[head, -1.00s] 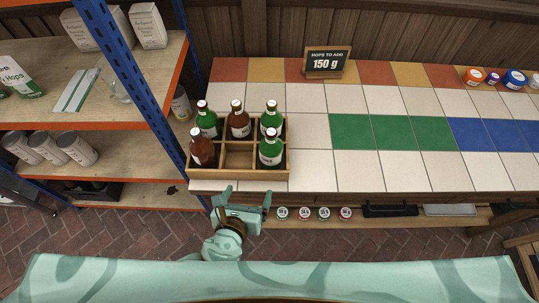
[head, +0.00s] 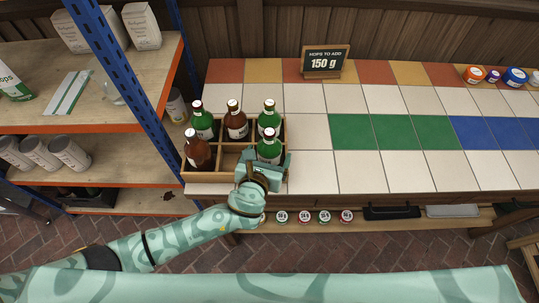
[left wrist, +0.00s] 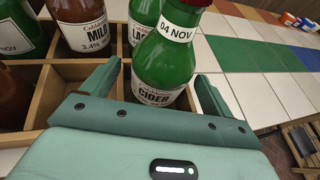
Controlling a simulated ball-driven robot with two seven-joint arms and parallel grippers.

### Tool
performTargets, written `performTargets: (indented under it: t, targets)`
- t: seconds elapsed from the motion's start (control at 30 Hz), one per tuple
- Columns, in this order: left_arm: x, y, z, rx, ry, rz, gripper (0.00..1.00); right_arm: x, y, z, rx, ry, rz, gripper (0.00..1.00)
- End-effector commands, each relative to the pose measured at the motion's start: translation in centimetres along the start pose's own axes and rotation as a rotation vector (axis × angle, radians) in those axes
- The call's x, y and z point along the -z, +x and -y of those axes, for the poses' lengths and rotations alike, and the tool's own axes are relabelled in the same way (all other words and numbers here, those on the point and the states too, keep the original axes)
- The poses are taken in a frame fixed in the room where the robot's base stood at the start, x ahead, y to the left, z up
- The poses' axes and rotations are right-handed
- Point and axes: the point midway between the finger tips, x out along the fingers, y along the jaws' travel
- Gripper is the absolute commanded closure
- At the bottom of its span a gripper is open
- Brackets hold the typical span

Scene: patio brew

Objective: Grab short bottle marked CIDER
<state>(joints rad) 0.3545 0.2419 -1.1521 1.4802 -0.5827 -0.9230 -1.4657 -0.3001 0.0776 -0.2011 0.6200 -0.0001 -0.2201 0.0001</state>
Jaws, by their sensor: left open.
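The short green bottle marked CIDER (left wrist: 165,62) stands upright in the front right compartment of the wooden crate (head: 188,177); it also shows in the head view (head: 268,146). Its neck tag reads 04 NOV. My left gripper (head: 268,160) is at this bottle, open, with one finger on either side of it in the left wrist view (left wrist: 155,92). I cannot tell whether the fingers touch the glass. My right gripper is in neither view.
Other crate bottles are a green one (head: 202,122), a brown one marked MILD (left wrist: 80,28), a green one behind the cider (head: 268,118) and a brown one at front left (head: 196,152). The front middle compartment looks empty. Blue shelf post (head: 120,80) stands left; tiled counter (head: 310,140) is clear rightward.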

Motion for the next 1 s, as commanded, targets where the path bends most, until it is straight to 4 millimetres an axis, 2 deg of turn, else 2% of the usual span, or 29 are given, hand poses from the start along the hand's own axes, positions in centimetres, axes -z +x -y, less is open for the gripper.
performTargets:
  t: [0.03, 0.13, 0.37, 0.47, 0.6, 0.63, 0.87, 1.0]
  targets:
    - [0.3, 0.9, 0.1, 0.0, 0.0, -0.001, 0.13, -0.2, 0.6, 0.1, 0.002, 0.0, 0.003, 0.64]
    - [0.3, 1.9, 0.0, 0.0, 0.0, -0.001, 0.13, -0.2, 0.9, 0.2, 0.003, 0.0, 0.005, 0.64]
    - [0.1, 2.1, 0.0, 0.0, 0.0, -0.001, 0.13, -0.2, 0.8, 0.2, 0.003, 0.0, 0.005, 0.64]
    - [0.1, 2.1, 0.0, 0.0, 0.0, -0.001, 0.36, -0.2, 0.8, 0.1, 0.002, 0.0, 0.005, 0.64]
    - [0.1, 2.1, 0.0, 0.0, 0.0, -0.002, 0.74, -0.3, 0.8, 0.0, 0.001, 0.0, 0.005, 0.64]
    - [0.1, 2.1, 0.0, 0.0, 0.0, -0.002, 0.81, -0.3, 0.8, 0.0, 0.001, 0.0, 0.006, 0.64]
    - [-0.2, 2.0, 0.0, 0.0, 0.0, 0.002, 0.8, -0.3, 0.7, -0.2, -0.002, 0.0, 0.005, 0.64]
    - [-2.0, 1.3, 0.0, 0.0, 0.0, 0.004, 0.8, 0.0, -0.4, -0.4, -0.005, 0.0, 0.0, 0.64]
